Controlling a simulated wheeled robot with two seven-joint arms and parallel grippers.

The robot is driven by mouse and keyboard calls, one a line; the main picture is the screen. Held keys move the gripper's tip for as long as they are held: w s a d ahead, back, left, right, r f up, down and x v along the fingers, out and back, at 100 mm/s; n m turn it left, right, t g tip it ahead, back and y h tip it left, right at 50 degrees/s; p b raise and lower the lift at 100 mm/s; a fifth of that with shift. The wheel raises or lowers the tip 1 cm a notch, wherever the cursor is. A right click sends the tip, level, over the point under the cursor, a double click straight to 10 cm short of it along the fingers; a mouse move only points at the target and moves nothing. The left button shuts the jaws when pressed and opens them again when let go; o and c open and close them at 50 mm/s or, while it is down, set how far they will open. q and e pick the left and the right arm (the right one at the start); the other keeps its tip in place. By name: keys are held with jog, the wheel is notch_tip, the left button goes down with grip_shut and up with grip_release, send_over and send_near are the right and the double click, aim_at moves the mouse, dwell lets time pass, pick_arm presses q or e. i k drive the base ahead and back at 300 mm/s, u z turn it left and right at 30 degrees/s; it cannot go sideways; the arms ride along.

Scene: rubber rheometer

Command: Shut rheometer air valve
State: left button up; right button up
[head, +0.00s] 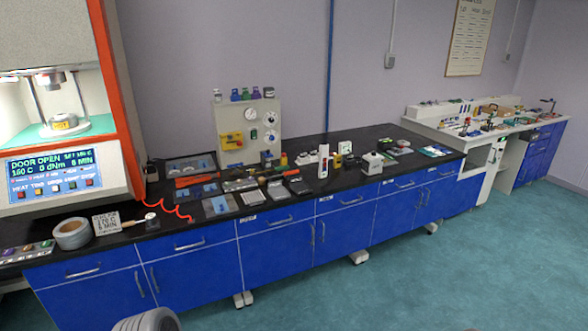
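The rheometer (112,100) stands at the far left, with an orange-red frame and a lit chamber. Its display (55,172) reads "DOOR OPEN" above a row of coloured buttons. A beige upright panel (223,112) stands on the bench against the wall, with round gauges and a yellow part (231,141) low on its left that looks like the air valve. Its handle position is too small to tell. A red coiled line (172,207) runs on the bench by the rheometer. Neither gripper is in view; only a grey rounded part, likely mine, shows at the bottom edge.
The black bench top (330,197) over blue cabinets (195,275) carries trays, tools and small instruments in front of the panel. A tape roll (71,234) and a small sign (106,222) sit at the near left. A second bench (440,120) stands at right. The green floor (480,260) is clear.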

aim_at(240, 164)
jog(key=z, duration=0.2)
jog(key=i, duration=0.9)
jog(key=u, duration=0.2)
